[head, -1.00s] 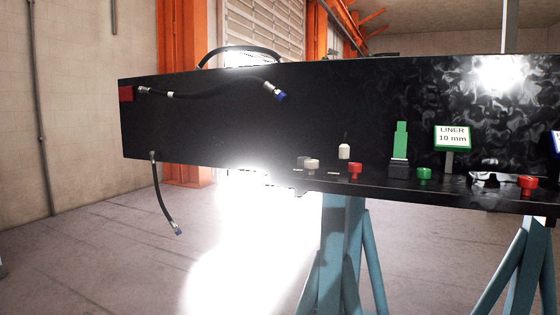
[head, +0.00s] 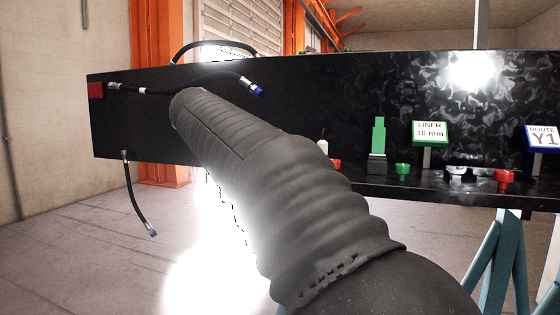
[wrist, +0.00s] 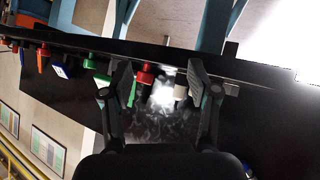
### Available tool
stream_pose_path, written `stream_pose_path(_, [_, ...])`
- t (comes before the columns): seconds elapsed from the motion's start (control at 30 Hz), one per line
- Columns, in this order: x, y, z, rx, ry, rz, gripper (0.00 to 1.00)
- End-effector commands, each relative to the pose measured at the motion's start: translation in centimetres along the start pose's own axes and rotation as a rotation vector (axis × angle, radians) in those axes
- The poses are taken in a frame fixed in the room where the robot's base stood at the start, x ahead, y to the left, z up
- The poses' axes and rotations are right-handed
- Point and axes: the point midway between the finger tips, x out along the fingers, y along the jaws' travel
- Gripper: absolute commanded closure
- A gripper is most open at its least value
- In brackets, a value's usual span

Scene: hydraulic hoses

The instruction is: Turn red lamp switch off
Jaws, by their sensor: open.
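In the wrist view a red knob (wrist: 145,74) shows between the fingers of my gripper (wrist: 158,72), nearer the left finger. The gripper is open and empty; I cannot tell its distance from the knob. A pale knob (wrist: 181,91) lies near the right finger. Another red knob (head: 504,178) stands farther right on the ledge. No label shows which red knob is the lamp switch.
The black bench (head: 290,97) carries a green knob (head: 402,170), a green block (head: 378,135), a "LINER 10 mm" sign (head: 430,132) and a "Y1" sign (head: 542,137). Black hoses (head: 140,199) hang at left. A bright glare whitens the floor below.

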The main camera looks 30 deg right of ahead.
Motion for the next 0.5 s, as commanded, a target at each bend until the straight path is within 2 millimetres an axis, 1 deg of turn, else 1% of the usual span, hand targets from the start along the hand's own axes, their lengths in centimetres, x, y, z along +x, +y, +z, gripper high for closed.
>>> stream_pose_path(0.03, [-0.1,-0.5,-1.7,0.073,0.031,0.050,0.40])
stream_pose_path(0.1, [-0.5,-0.5,-3.8,0.182,0.077,0.113,0.40])
stream_pose_path(0.2, [-1.1,-0.5,-5.8,0.309,0.131,0.182,0.40])
stream_pose_path(0.3, [-1.5,-0.4,-6.8,0.393,0.168,0.225,0.40])
stream_pose_path(0.37, [-1.6,-0.3,-7.2,0.424,0.181,0.238,0.40])
stream_pose_path(0.5, [-1.0,0.0,-7.6,0.449,0.193,0.253,0.40])
